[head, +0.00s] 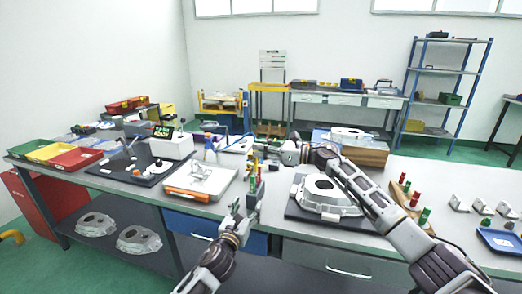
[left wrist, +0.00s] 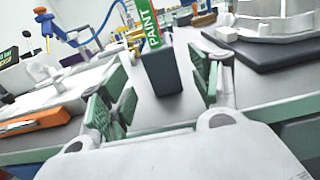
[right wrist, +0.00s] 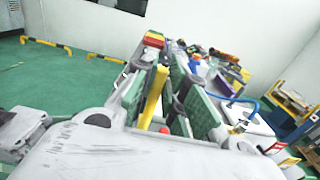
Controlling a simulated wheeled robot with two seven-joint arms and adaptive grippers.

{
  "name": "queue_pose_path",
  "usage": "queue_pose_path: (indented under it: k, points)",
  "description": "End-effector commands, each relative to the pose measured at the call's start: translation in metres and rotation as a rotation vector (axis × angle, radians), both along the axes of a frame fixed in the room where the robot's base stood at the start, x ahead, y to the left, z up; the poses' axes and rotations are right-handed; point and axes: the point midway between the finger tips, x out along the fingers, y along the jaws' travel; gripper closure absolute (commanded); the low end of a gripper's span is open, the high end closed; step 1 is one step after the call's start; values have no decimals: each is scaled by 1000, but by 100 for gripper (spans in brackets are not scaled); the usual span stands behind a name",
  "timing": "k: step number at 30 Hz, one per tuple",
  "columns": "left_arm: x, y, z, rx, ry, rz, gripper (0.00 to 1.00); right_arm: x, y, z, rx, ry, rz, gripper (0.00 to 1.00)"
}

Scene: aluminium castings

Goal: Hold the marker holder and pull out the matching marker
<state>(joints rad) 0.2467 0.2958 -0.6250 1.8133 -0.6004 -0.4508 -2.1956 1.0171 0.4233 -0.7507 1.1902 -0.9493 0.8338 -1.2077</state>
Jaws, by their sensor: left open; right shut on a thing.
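The marker holder (left wrist: 161,76), a dark grey block, stands on the workbench near its front edge; it also shows in the head view (head: 254,188). A green marker (left wrist: 152,32) with white PAINT lettering stands at its top. My left gripper (head: 246,208) is open, with its green-padded fingers on either side of the holder in the left wrist view (left wrist: 155,90) and gaps at both sides. My right gripper (head: 265,160) is above the holder. In the right wrist view it appears shut on a yellow marker (right wrist: 155,92); its grip is partly hidden by the fingers.
A large casting (head: 326,190) on a dark mat stands just right of the holder. Red and green cylinders (head: 414,199) stand on a wooden rack at right.

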Motion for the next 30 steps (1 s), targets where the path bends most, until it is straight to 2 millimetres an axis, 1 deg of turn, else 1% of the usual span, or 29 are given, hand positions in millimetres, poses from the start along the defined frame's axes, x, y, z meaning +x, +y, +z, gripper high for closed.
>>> queue_pose_path:
  k: [1,15,21,30]
  points:
    - [-6,1,-1,0,1,-1,37,0,0,0,0,0,0,100]
    - [-53,17,-1,0,1,-1,37,0,0,0,0,0,0,100]
    - [-63,20,-1,0,1,-1,37,0,0,0,0,0,0,100]
    - [-65,21,0,-1,1,-1,37,0,0,0,0,0,0,100]
